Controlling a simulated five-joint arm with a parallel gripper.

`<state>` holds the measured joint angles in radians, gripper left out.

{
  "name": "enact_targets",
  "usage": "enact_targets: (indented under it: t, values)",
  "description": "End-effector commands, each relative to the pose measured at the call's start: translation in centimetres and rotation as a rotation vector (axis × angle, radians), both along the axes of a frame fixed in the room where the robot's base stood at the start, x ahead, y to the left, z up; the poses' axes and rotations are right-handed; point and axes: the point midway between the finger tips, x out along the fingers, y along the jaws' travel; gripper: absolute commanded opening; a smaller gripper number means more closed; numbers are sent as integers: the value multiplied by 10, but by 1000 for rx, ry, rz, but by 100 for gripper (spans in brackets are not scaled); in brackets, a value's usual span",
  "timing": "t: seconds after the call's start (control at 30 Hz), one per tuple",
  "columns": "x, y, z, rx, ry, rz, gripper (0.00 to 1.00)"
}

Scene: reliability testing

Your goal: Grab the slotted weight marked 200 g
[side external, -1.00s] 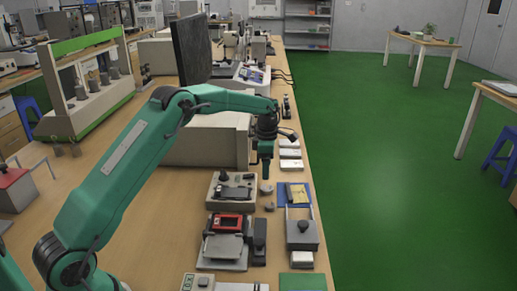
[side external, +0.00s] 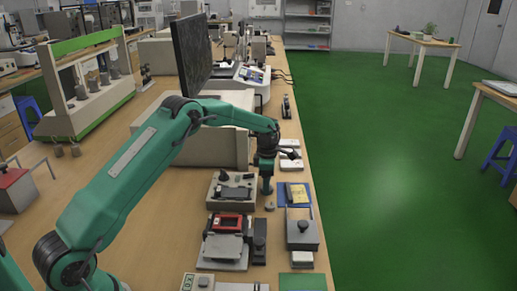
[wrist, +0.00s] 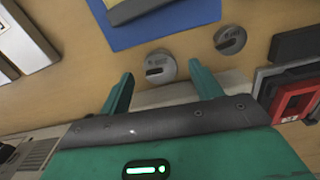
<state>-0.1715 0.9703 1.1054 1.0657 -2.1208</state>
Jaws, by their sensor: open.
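Two round grey slotted weights lie flat on the wooden bench. In the wrist view the larger-looking one (wrist: 160,67) sits between my open fingertips, with its dark slot showing. The other weight (wrist: 230,39) lies up and to the right, outside the fingers. Their markings are too small to read. My gripper (wrist: 161,70) is open and holds nothing. In the side view my gripper (side external: 267,188) is low over the bench and hides the first weight. The second weight (side external: 269,207) shows just in front of it.
A blue mat with a yellow pad (side external: 296,191) lies close on the right. A red-framed device (side external: 228,222) and a grey box with a knob (side external: 302,234) stand nearer the camera.

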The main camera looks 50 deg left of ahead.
Motion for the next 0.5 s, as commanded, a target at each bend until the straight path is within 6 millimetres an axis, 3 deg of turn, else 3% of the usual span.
enact_targets:
  t: [0.17,0.5]
  values:
    - [0,0,-13,0,1,0,64]
    - [0,0,-14,0,0,0,64]
